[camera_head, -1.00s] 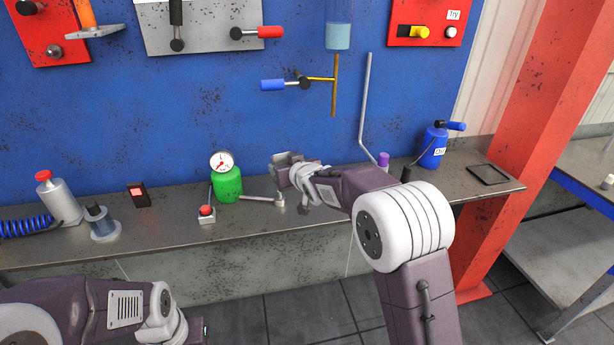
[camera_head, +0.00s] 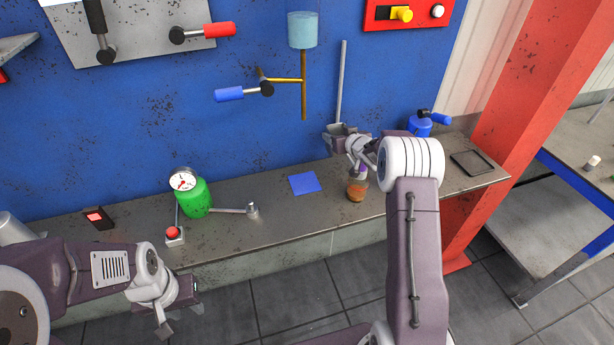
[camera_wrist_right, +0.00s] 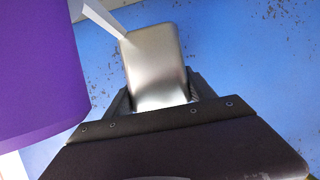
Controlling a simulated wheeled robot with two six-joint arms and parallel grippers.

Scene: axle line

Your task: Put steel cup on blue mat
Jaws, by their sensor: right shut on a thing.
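The steel cup (camera_wrist_right: 155,65) is a shiny metal piece held between the fingers of my right gripper in the right wrist view. My right gripper (camera_head: 338,130) is shut on it, raised in front of the blue wall, right of and above the blue mat; the cup is hard to make out in the head view. The blue mat (camera_head: 304,183) is a small flat square lying bare on the metal shelf (camera_head: 275,208). My left gripper (camera_head: 182,316) hangs in front of the shelf at lower left, its fingers apart and empty.
A brownish jar (camera_head: 357,190) stands right of the mat under my right wrist. A purple object (camera_wrist_right: 35,70) is close in the wrist view. Left of the mat are a green gauge canister (camera_head: 196,198) and a rod. A black tray (camera_head: 472,162) lies far right.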

